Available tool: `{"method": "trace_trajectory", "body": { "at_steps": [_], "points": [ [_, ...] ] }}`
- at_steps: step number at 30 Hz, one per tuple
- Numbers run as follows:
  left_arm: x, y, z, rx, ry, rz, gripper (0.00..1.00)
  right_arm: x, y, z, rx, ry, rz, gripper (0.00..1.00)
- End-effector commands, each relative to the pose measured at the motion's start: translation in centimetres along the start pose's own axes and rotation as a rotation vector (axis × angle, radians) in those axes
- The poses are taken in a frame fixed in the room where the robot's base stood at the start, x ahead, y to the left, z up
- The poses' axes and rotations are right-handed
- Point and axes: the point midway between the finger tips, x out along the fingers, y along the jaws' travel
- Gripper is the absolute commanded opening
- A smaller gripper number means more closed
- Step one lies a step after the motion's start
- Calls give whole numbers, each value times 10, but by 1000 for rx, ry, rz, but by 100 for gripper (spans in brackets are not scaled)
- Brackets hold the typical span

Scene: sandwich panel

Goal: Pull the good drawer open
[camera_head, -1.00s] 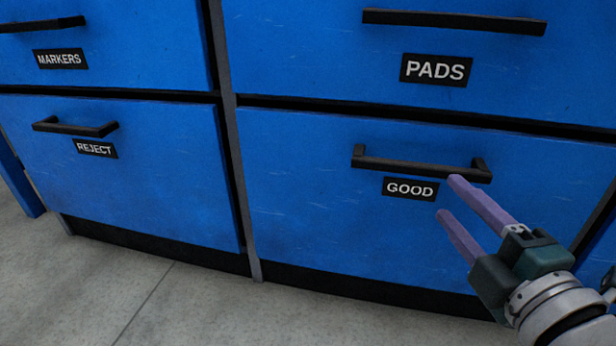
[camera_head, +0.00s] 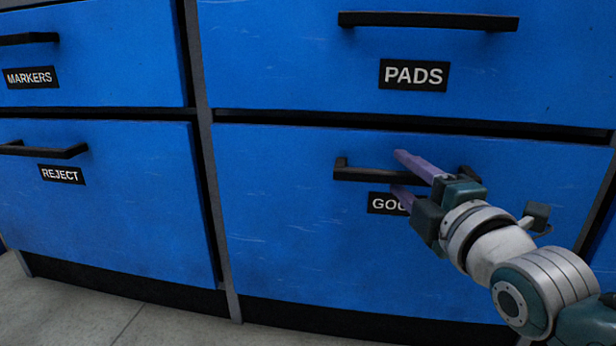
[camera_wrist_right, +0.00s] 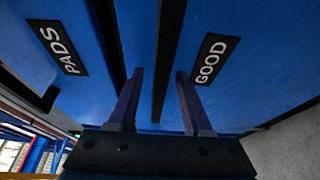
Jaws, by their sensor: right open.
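The good drawer (camera_head: 290,220) is a blue lower front that looks shut. Its black bar handle (camera_head: 362,175) runs level above the GOOD label (camera_head: 380,203), which my gripper partly covers. My right gripper (camera_head: 398,172) is open at the handle, with one purple finger above the bar and one below. In the right wrist view the dark handle bar (camera_wrist_right: 170,50) passes between the two open fingers (camera_wrist_right: 157,95), with the GOOD label (camera_wrist_right: 211,60) to the right. Whether the fingers touch the bar cannot be told. My left gripper is not in view.
The pads drawer (camera_head: 290,60) with its own handle (camera_head: 428,21) is above. The reject drawer (camera_head: 120,220) and markers drawer (camera_head: 120,60) are at the left. Grey floor (camera_head: 90,310) lies bare in front of the cabinet.

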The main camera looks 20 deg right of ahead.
Motion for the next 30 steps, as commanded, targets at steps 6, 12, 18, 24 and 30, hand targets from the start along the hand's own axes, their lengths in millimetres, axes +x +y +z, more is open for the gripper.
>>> {"method": "trace_trajectory", "body": {
  "at_steps": [6, 12, 18, 24, 30],
  "points": [
    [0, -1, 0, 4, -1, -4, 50, 0, 0, 0, 1, 0, 0, 38],
    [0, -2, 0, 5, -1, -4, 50, 0, 0, 0, 1, 0, 1, 15],
    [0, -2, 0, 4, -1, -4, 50, 0, 0, 0, 1, 0, 1, 0],
    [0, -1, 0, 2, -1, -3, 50, 0, 0, 0, 1, 0, 1, 0],
    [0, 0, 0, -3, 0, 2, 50, 0, 0, 0, 1, 0, 1, 0]
  ]
}}
